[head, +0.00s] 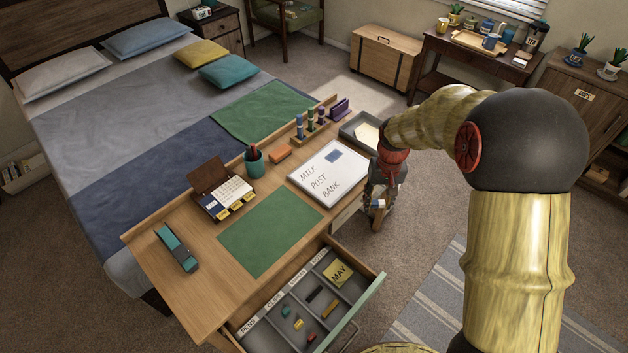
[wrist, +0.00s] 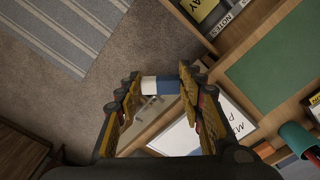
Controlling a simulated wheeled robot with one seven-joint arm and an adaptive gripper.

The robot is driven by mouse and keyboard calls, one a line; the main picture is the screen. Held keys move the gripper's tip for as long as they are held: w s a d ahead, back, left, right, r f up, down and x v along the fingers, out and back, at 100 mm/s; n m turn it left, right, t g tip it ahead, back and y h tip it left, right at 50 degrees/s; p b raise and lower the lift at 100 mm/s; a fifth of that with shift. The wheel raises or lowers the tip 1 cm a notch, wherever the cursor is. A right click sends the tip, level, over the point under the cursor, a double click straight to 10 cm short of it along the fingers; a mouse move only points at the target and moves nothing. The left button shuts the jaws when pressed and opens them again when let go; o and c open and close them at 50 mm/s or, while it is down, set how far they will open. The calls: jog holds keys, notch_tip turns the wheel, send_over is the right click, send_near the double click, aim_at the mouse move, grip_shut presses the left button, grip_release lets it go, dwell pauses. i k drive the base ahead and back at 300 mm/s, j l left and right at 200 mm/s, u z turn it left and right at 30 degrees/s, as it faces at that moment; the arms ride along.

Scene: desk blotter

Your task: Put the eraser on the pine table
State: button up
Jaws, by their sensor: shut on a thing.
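My gripper (head: 378,212) is shut on the eraser, a small white and blue block. In the wrist view the eraser (wrist: 160,86) sits crosswise between the two fingertips, its white end to the left and its blue part to the right. In the head view the gripper hangs just off the right edge of the light wooden desk, which looks like the pine table (head: 196,293), with carpet beneath. The held eraser shows only as a small pale patch there. The tabletop also shows in the wrist view (wrist: 245,105).
On the tabletop are a whiteboard (head: 325,172), a green blotter (head: 268,232), a pen cup (head: 254,163), a calendar (head: 226,197), a stapler (head: 177,250), an orange block (head: 280,153) and a grey tray (head: 349,129). An open drawer (head: 372,286) sticks out in front. Bare wood surrounds the blotter.

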aim_at(285, 171)
jog(key=i+l+z, duration=0.1)
jog(key=l+z, duration=0.25)
jog(key=i+l+z, duration=0.1)
jog(key=l+z, duration=0.25)
jog(key=i+l+z, duration=0.15)
jog(key=l+z, duration=0.25)
jog(key=i+l+u, duration=0.15)
jog(key=i+u, duration=0.15)
jog(key=i+l+u, duration=0.3)
jog(key=i, duration=0.2)
jog(key=i+u, duration=0.1)
jog(key=u, duration=0.4)
jog(key=i+j+u, duration=0.1)
jog(key=u, duration=0.35)
jog(key=i+u, duration=0.2)
jog(key=u, duration=0.3)
jog(key=i+l+u, duration=0.1)
jog(key=u, duration=0.35)
jog(key=i+u, duration=0.25)
jog(key=u, duration=0.2)
jog(key=i+l+u, duration=0.2)
jog(key=u, duration=0.25)
jog(key=i+l+u, duration=0.2)
jog(key=u, duration=0.25)
jog(key=i+l+u, duration=0.2)
jog(key=u, duration=0.2)
jog(key=k+l, duration=0.05)
jog(key=l, duration=0.05)
